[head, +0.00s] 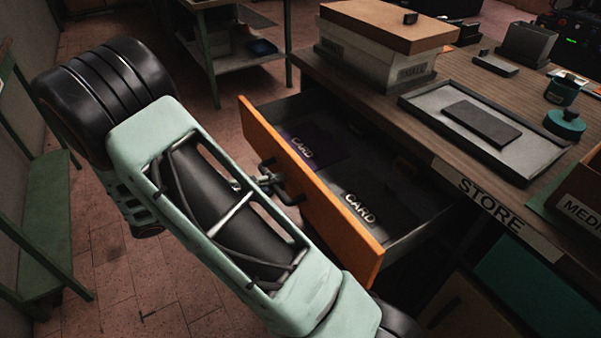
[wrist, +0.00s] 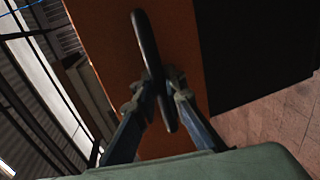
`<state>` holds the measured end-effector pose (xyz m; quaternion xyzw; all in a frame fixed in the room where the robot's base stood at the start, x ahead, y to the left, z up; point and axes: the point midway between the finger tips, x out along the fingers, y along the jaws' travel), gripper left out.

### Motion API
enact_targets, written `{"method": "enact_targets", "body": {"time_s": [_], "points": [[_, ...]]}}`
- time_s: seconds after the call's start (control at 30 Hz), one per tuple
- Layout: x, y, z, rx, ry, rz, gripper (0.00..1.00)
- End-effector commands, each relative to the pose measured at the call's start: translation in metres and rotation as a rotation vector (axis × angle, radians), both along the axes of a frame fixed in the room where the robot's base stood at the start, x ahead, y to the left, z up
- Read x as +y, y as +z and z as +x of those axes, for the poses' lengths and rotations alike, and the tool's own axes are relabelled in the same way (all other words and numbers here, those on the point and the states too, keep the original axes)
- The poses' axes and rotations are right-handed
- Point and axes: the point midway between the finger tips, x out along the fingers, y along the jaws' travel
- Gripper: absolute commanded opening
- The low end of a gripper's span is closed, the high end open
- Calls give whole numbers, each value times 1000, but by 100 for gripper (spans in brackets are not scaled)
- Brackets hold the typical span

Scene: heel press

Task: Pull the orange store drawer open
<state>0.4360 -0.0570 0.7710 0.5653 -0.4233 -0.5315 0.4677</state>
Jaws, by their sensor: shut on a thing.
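The orange store drawer (head: 318,195) stands well open from the table in the head view. Its orange front shows in the wrist view (wrist: 105,40). Inside it are a purple item (head: 308,148) and a dark item (head: 361,208), both marked CARD. The dark bar handle (head: 290,196) is on the outer face of the front; it also shows in the wrist view (wrist: 148,45). My gripper (head: 268,178) is at the handle, and in the wrist view its fingers (wrist: 158,95) are shut on it, one on each side. My arm hides part of the drawer front.
The wooden table top (head: 375,95) holds a lidded box (head: 375,62), a grey tray (head: 540,150) with a dark block, and a teal pot (head: 562,90). A STORE label (head: 492,203) is on the table edge. A green bench (head: 45,200) stands at left. Tiled floor (head: 120,265) shows clear there.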

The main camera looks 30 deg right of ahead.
Motion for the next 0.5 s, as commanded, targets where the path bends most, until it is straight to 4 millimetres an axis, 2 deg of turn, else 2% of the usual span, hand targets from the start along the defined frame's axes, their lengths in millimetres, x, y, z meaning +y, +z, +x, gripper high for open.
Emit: {"method": "enact_targets", "body": {"time_s": [0.03, 0.2, 0.5], "points": [[13, -1, 0, -1, 4, 1, 0], [43, -1, -3, -1, 3, 1, 0], [68, 0, -5, 0, 0, -1, 0]]}}
